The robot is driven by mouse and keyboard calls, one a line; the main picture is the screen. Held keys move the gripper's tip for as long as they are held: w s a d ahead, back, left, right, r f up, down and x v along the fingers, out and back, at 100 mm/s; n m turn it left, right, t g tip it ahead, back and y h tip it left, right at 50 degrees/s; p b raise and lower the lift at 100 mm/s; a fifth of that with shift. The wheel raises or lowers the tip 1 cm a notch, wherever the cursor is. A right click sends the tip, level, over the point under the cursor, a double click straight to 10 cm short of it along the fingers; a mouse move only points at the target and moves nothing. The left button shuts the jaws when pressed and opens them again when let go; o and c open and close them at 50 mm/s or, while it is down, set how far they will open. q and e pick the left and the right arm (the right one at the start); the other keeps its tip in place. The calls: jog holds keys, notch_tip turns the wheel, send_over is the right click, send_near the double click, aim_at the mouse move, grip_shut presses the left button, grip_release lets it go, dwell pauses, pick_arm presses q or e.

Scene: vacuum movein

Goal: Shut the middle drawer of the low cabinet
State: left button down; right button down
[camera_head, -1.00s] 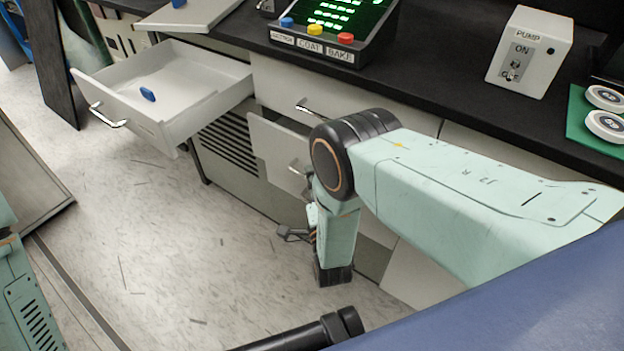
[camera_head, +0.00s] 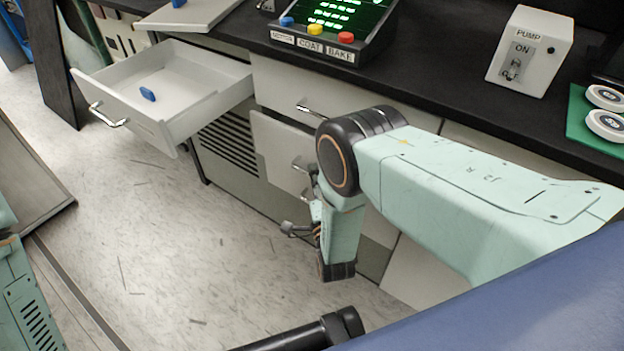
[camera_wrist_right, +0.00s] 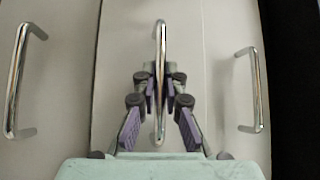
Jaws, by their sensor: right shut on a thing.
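The middle drawer (camera_head: 276,143) of the low cabinet has a pale front, below the top drawer (camera_head: 285,88). The gripper is shut on this handle. In the head view my right forearm hangs in front of the cabinet and partly hides the drawer, and the fingers are hard to make out. My left gripper is not in view.
Another drawer (camera_head: 185,110) stands wide open at the left, with a small blue object (camera_head: 148,94) inside. A black countertop (camera_head: 450,100) carries a control panel (camera_head: 330,30) and a pump box (camera_head: 530,52). The floor (camera_head: 150,220) in front is mostly clear.

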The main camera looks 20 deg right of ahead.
jog(key=w+d, duration=0.1)
jog(key=d, duration=0.1)
jog(key=shift+w+d+r, duration=0.1)
jog(key=shift+w+d, duration=0.25)
jog(key=shift+w, duration=0.05)
jog(key=c, duration=1.4)
grip_release()
jog(key=s+a+f, duration=0.1)
jog(key=s, duration=0.6)
jog(key=shift+s, duration=0.15)
jog(key=shift+f, duration=0.1)
